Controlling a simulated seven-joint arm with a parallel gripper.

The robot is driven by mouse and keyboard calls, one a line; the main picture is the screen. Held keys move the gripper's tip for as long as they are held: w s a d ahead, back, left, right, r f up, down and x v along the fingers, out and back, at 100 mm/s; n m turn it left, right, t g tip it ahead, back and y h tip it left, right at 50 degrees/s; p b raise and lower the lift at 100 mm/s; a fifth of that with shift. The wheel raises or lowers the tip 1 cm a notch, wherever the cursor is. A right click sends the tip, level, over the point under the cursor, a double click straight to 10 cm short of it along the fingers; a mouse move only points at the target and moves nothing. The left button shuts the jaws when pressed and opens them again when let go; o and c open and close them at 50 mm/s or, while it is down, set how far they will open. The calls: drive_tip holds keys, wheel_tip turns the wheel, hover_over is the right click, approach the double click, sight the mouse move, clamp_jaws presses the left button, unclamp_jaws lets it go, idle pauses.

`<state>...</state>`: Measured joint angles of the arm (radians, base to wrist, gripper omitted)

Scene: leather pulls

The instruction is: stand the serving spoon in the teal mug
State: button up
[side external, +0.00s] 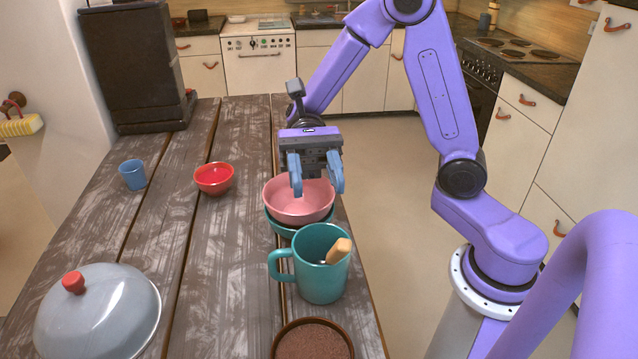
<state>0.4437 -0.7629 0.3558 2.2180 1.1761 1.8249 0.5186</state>
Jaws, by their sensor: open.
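The teal mug (320,281) stands upright near the right edge of the table, its handle to the left. A spoon with a light wooden handle (339,251) stands tilted in the mug. The handle end sticks out over the right part of the rim, and the rest is hidden inside. My gripper (316,190) is open and empty, with its blue fingers pointing down over the pink bowl (299,203), behind the mug. The gripper is apart from the spoon. I cannot tell whether the fingers touch the bowl.
The pink bowl sits in a teal bowl (283,229) just behind the mug. A brown dish (313,341) is in front. A grey dome lid (98,315), a red bowl (214,179) and a blue cup (132,174) are to the left. The table's middle is clear.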

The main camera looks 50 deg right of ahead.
drive_tip(key=v, duration=1)
drive_tip(key=shift+s, duration=0.1)
idle(0.3)
drive_tip(key=s+d+f+n+t+h, duration=0.2)
drive_tip(key=s+f+n+t+h, duration=0.3)
drive_tip(key=s+n, duration=0.3)
drive_tip(key=s+d+f+n+t+h, duration=0.3)
drive_tip(key=s+f+n+t+h, duration=0.2)
drive_tip(key=n, duration=0.8)
drive_tip(key=s+t+h, duration=0.2)
drive_tip(key=s+t, duration=0.1)
drive_tip(key=shift+s+n, duration=0.2)
drive_tip(key=shift+n, duration=0.1)
